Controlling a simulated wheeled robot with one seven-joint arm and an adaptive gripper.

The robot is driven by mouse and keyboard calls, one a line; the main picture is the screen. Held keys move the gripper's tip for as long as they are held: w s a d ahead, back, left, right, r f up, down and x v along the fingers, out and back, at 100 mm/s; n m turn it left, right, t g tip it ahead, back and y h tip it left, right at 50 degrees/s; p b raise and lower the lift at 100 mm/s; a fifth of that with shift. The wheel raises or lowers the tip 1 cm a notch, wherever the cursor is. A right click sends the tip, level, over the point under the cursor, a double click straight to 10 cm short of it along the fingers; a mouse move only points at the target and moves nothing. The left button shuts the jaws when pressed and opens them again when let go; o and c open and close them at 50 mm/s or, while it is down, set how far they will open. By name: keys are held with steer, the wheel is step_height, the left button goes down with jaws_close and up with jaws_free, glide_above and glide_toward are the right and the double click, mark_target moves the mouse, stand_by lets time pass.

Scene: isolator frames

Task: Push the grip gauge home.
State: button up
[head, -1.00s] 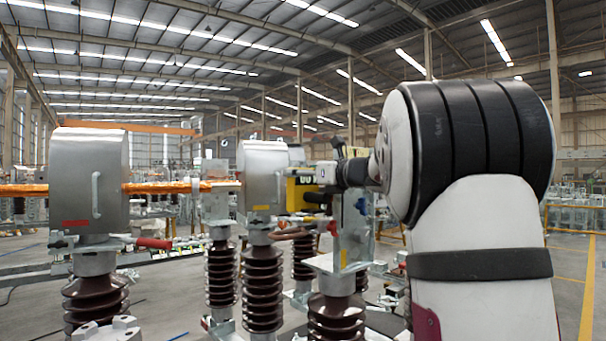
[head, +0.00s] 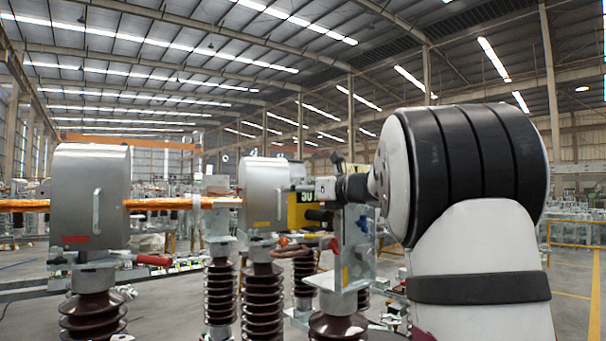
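A yellow and black device with partly visible pale digits (head: 303,212), possibly the grip gauge, is beside the right grey metal housing (head: 262,192). Its left side is hidden by the housing, its right side by my gripper and a metal bracket. My gripper (head: 318,189) points left from the end of my arm, in front of or beside the device. Its fingers are too small and overlapped to tell open from shut, and I cannot tell whether it touches the device.
A larger grey housing (head: 90,195) stands at left on a brown ribbed insulator (head: 93,315). A copper-coloured bar (head: 165,203) runs from it toward the right housing. A metal bracket (head: 340,270) on another insulator stands below my gripper. Open floor lies at far right.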

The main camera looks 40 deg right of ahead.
steer(key=r, duration=0.9)
steer(key=shift+s+d+r, duration=0.3)
steer(key=shift+d+r, duration=0.05)
steer(key=shift+w+a, duration=0.2)
